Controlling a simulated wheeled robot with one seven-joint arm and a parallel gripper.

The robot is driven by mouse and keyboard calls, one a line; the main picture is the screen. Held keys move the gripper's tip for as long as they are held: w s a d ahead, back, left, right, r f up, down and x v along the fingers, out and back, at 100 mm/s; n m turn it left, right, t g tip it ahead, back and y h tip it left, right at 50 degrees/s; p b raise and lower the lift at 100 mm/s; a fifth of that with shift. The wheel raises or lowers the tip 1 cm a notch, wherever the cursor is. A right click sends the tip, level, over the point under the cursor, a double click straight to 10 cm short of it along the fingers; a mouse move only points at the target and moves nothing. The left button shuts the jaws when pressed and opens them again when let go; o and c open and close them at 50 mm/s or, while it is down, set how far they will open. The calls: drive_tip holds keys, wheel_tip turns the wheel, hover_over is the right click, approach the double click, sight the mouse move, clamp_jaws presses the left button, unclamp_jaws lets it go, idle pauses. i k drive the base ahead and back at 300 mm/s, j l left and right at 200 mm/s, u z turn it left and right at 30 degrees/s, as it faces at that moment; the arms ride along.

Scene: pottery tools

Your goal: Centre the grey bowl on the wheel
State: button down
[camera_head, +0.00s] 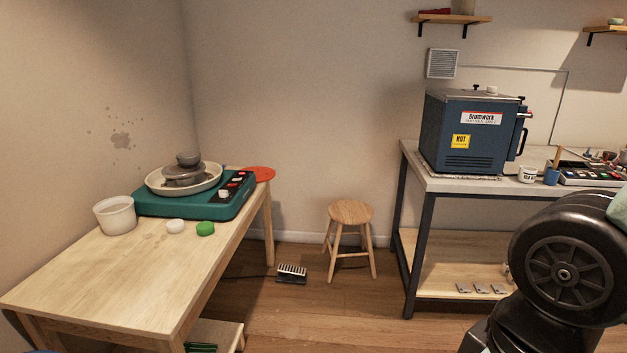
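The grey bowl (188,158) is small and sits on top of the pottery wheel's grey head (184,176), upright as far as I can see. It looks near the middle, but I cannot tell whether it is exactly centred. The wheel has a pale splash pan (158,187) and a teal base (229,208) with a dark control panel. It stands at the far end of the wooden table (120,275) on the left. My gripper is not in view; only a black part of my arm shows at the lower right.
A white bucket (115,217), a white round piece (175,226) and a green one (206,228) lie near the wheel. An orange disc (258,174) lies behind it. A stool (350,212) and pedal (292,274) stand on the floor. A blue kiln (470,140) sits on the right bench.

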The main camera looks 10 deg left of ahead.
sight(186, 159)
drive_tip(key=i+u, duration=0.25)
drive_tip(key=i, duration=0.3)
drive_tip(key=i+l+u, duration=0.25)
drive_tip(key=i, duration=0.25)
drive_tip(key=i+l+u, duration=0.2)
drive_tip(key=i, duration=0.3)
drive_tip(key=i+l+u, duration=0.1)
drive_tip(key=i+u, duration=0.3)
drive_tip(key=i+l+u, duration=0.15)
drive_tip(key=i+u, duration=0.25)
drive_tip(key=i+l+u, duration=0.2)
drive_tip(key=u, duration=0.2)
drive_tip(key=i+l+u, duration=0.25)
drive_tip(key=l+u, duration=0.2)
